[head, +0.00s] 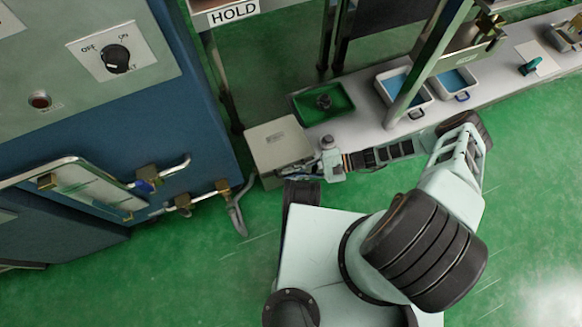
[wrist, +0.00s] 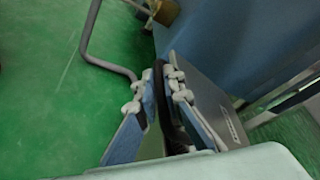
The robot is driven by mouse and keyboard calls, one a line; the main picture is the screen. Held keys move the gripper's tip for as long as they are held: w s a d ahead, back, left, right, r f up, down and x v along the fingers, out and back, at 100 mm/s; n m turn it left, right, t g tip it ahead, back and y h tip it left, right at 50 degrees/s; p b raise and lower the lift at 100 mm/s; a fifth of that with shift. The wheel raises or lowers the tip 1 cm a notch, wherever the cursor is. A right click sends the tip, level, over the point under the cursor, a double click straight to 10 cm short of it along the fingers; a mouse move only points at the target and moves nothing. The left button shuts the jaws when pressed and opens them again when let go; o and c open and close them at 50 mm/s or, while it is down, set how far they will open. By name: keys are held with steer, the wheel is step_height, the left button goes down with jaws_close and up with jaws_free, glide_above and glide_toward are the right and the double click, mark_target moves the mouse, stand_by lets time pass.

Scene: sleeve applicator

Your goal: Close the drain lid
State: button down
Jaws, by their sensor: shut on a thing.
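A pale grey, flat-topped box (head: 276,143) with a small label stands at the end of the bench, beside the blue machine. Its flat top looks like the drain lid and appears to lie level; whether it is fully seated cannot be told. In the wrist view, the labelled grey panel (wrist: 217,108) lies just right of my fingers. My gripper (wrist: 165,75) is shut on a narrow dark strip (wrist: 159,88) beside this panel. Whether the strip belongs to the lid cannot be told. In the head view, my gripper (head: 296,168) is at the box's front right corner, partly hidden by my wrist.
A blue machine (head: 200,125) with a knob panel and pipes stands left of the box. A bent grey pipe (head: 238,214) sticks out near its foot. A green tray (head: 323,102) and blue-lined bins (head: 404,87) sit on the bench. Green floor (head: 190,270) is open at lower left.

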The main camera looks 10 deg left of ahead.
steer(key=shift+d+f, duration=0.1)
steer(key=shift+f, duration=1)
steer(key=c, duration=2.3)
jaws_free()
steer(key=v, duration=1.2)
steer(key=shift+d, duration=0.1)
